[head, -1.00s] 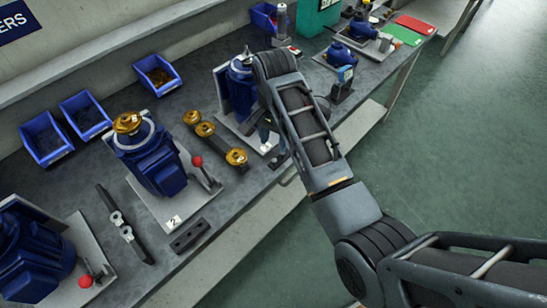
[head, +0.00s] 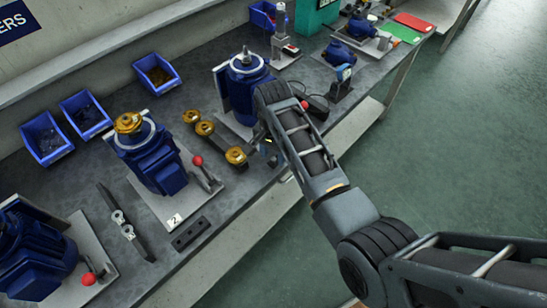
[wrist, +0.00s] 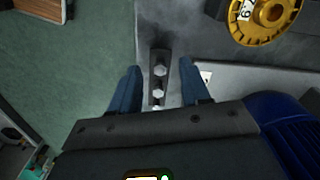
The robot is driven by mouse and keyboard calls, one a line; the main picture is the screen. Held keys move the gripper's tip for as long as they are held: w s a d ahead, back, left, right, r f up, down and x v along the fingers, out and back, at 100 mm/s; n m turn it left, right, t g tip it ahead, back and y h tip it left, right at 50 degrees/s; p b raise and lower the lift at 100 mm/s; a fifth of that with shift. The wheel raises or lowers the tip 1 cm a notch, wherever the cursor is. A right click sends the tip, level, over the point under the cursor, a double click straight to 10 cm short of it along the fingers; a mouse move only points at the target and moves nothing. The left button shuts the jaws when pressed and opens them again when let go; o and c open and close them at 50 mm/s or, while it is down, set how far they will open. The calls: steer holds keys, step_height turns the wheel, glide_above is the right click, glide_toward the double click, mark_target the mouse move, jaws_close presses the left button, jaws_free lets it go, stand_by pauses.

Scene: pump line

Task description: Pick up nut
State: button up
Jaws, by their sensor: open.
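In the wrist view a dark narrow holder carries a row of small silver hex pieces that look like nuts (wrist: 158,92). They lie between my gripper's two blue fingers (wrist: 160,88), which are spread apart and empty. The nearest piece is partly cut off by the gripper body. The gap in height between fingers and nuts is hard to tell. In the head view my gripper (head: 268,150) is by the bench's front edge, in front of a blue motor (head: 243,85). The nuts cannot be made out there.
A yellow impeller (wrist: 265,18) lies at the upper right in the wrist view. In the head view several yellow impellers (head: 204,128) stand left of my gripper, near another blue motor (head: 150,160) with a red-knobbed lever (head: 198,161). Blue bins (head: 157,73) line the bench's back.

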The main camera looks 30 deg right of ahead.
steer(key=shift+f, duration=0.2)
stand_by(0.4)
jaws_close()
stand_by(0.3)
